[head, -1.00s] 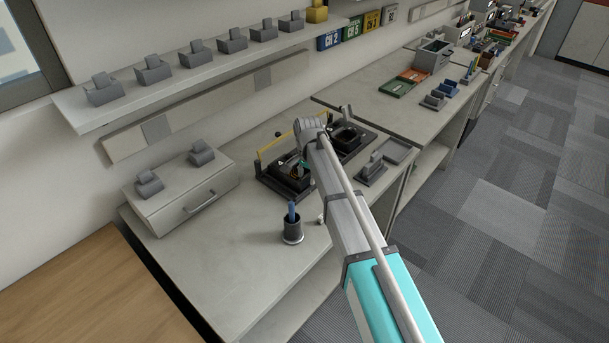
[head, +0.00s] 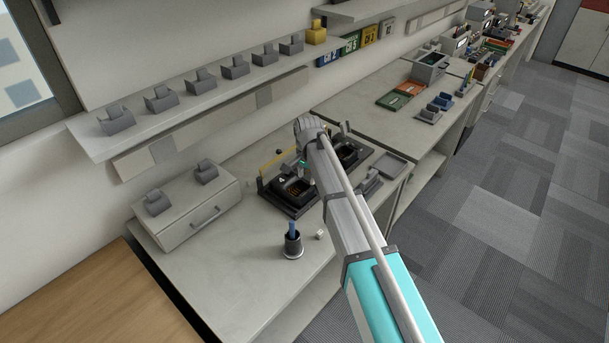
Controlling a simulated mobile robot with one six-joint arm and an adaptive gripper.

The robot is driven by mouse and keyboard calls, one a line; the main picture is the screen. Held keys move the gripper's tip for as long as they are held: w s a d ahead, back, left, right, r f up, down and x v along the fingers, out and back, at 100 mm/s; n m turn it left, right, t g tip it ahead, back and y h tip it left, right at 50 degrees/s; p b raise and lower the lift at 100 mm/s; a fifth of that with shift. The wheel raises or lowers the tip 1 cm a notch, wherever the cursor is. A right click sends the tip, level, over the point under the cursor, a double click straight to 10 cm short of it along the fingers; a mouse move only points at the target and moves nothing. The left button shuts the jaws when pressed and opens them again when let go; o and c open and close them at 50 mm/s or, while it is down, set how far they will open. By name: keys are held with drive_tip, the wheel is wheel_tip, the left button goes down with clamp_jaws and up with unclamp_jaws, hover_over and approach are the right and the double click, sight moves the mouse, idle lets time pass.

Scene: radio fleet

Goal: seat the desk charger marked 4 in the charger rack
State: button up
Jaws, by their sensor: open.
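A dark charger rack (head: 262,189) with a yellow bar along its back lies on the near bench. A black desk charger (head: 295,192) with a pale mark that looks like a 4 is at the rack's left end. Its open pocket shows gold contacts. I cannot tell how deep it sits. A second black charger (head: 346,155) is at the right end. My gripper (head: 302,166) is open, just above and behind the left charger. My arm hides most of it, including the fingertips. I see nothing held in it.
Several grey cradles stand on the wall shelf (head: 190,108), and two more on the drawer box (head: 190,210). A pen cup (head: 292,245) and a small white cube (head: 319,235) stand in front of the rack. A grey tray (head: 391,167) is right of it. The front left bench is clear.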

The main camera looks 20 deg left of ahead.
drive_tip(key=shift+r+p, duration=1.15)
drive_tip(key=shift+r, duration=0.3)
drive_tip(key=shift+s+d, duration=0.1)
drive_tip(key=s+d+n, duration=0.1)
drive_tip(key=s+d, duration=0.2)
drive_tip(key=d, duration=0.9)
drive_tip(key=s+d+n, duration=0.1)
drive_tip(key=s+d, duration=0.1)
drive_tip(key=d, duration=1)
drive_tip(key=s+d+n, duration=0.1)
drive_tip(key=s+d, duration=0.5)
drive_tip(key=d, duration=0.3)
drive_tip(key=s+d+n, duration=0.1)
drive_tip(key=s+d, duration=0.5)
drive_tip(key=d, duration=0.3)
drive_tip(key=shift+n, duration=0.3)
